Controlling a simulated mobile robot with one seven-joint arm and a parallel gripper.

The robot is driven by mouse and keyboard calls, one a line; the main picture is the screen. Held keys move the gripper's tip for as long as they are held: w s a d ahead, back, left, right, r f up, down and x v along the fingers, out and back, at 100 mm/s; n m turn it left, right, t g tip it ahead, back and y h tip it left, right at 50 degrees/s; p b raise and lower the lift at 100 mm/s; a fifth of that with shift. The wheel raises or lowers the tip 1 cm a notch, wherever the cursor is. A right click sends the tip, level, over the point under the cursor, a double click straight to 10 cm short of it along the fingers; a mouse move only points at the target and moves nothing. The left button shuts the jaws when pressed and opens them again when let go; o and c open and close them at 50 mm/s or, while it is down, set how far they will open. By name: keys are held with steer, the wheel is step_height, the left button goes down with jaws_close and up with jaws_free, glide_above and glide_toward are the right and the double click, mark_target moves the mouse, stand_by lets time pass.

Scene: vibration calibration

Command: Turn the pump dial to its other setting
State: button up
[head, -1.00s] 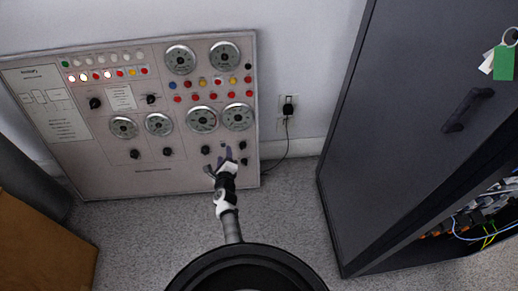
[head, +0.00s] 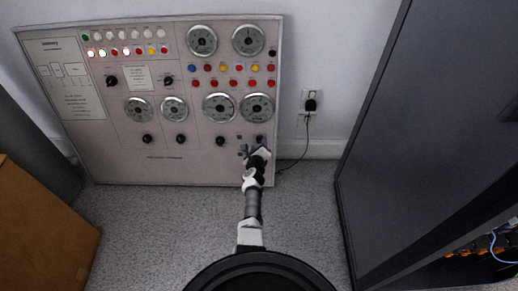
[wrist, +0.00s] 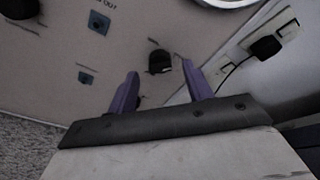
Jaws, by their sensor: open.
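A control panel (head: 110,165) with several black dials leans against the wall. I cannot read which dial is the pump dial. My gripper (head: 253,147) is at the panel's lower right corner, open, with dark purple fingers, and it hides part of the dials there. In the wrist view a black dial (wrist: 160,61) sits just ahead of and between the spread fingertips of my gripper (wrist: 161,75). Another dark part shows low beside the left finger, mostly hidden. The fingers do not appear to grip anything.
Gauges (head: 219,107) and coloured buttons fill the panel above. A wall socket with a black plug (head: 310,105) and cable is to the right. A dark cabinet (head: 420,120) stands at the right, a brown box (head: 40,225) at the left. Grey floor lies open between.

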mark_target(260, 140)
steer(key=shift+b+x, duration=0.6)
steer(key=shift+x, duration=0.55)
steer(key=c, duration=1)
